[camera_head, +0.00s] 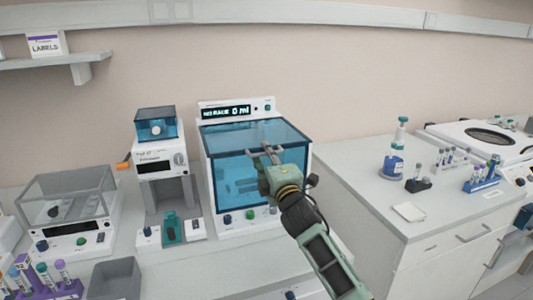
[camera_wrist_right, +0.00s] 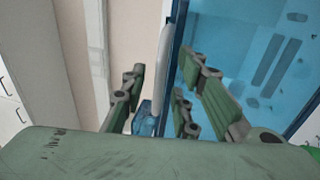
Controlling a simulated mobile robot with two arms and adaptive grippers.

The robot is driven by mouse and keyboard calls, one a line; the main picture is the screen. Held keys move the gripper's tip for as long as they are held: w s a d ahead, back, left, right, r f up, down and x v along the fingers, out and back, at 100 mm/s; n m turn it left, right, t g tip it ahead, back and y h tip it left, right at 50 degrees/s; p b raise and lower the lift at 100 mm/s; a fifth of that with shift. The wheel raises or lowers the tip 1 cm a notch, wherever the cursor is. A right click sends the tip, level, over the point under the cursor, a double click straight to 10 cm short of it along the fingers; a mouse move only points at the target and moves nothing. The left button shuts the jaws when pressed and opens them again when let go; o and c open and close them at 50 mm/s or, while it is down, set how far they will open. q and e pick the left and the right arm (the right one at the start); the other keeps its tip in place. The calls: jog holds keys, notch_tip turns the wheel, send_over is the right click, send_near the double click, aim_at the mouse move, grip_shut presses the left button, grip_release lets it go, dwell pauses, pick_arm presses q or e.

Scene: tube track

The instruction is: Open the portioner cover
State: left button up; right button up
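The portioner (camera_head: 225,112) is a white machine with a lit display reading 0 ml. Its blue see-through cover (camera_head: 228,140) is down over the chamber. My right gripper (camera_head: 262,152) is at the upper front of the cover, fingers pointing towards it. In the right wrist view the gripper (camera_wrist_right: 158,98) has its fingers spread, with a white bar-like edge (camera_wrist_right: 164,60) between and beyond them. The blue panel (camera_wrist_right: 255,60) fills the right side there. I cannot tell whether the fingers touch the cover. My left gripper is not in view.
A white machine with a blue top (camera_head: 155,160) and an orange knob stands left of the portioner. A balance (camera_head: 70,205) with a clear lid is further left. A blue-labelled bottle (camera_head: 393,165) and tube racks stand on the right counter (camera_head: 360,182).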

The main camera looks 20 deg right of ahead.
jog(key=shift+w, duration=0.3)
jog(key=shift+r, duration=0.1)
jog(key=shift+c, duration=0.3)
grip_shut()
